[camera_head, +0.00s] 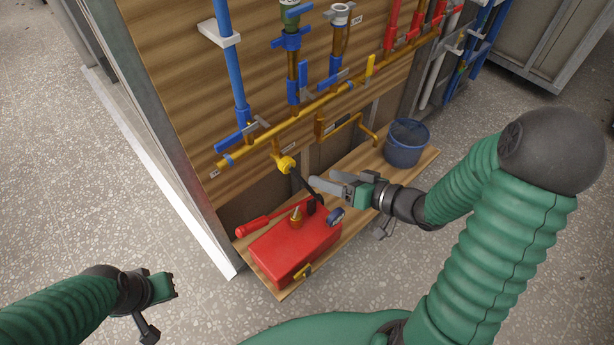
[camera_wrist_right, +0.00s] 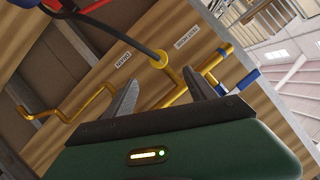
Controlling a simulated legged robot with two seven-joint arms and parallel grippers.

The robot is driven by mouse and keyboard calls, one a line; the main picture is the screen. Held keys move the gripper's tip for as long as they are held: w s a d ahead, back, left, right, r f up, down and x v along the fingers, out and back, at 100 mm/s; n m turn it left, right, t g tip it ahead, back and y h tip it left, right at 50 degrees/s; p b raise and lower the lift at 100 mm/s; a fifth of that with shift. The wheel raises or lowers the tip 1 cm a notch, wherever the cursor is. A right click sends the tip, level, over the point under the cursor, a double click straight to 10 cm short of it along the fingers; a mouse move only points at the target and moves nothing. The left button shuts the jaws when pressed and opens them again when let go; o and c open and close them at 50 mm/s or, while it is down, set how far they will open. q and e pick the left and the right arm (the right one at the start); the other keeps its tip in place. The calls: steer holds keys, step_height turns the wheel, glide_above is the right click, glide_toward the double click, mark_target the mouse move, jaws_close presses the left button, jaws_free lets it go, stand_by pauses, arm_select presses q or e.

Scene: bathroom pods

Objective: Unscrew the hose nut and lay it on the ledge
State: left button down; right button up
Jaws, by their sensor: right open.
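The yellow hose nut (camera_head: 285,164) sits at the end of a short branch below the brass pipe, with the black hose (camera_head: 300,183) running down from it to the red pump box (camera_head: 292,247). My right gripper (camera_head: 320,178) is open, to the right of the hose and a little below the nut, with nothing visible between its fingers. In the right wrist view the nut (camera_wrist_right: 159,59) shows beyond the open fingers. The wooden ledge (camera_head: 420,168) runs under the panel. My left gripper (camera_head: 165,287) is low at the left, away from the panel; its fingers are unclear.
A blue bucket (camera_head: 405,145) stands on the ledge at the right. The pump box with its red handle (camera_head: 265,222) fills the near left end. Blue-handled valves (camera_head: 238,137) and pipes crowd the panel above. Some bare ledge lies between the box and bucket.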

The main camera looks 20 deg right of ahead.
mark_target(291, 167)
steer(key=b+x, duration=0.2)
steer(key=x, duration=0.5)
steer(key=b+x, duration=0.3)
steer(key=x, duration=0.4)
steer(key=shift+w+d+f, duration=0.1)
steer(key=shift+d+f, duration=0.05)
steer(key=shift+f, duration=0.1)
steer(key=shift+w, duration=0.2)
steer(key=shift+c, duration=0.4)
steer(key=shift+c, duration=1.1)
jaws_close()
steer(key=shift+f+n+h+b, duration=0.1)
steer(key=shift+n+h+b, duration=0.4)
steer(key=shift+b, duration=0.2)
steer(key=shift+n+h+b, duration=0.3)
steer(key=shift+n+b, duration=0.2)
steer(key=shift+b, duration=0.1)
steer(key=shift+s, duration=0.1)
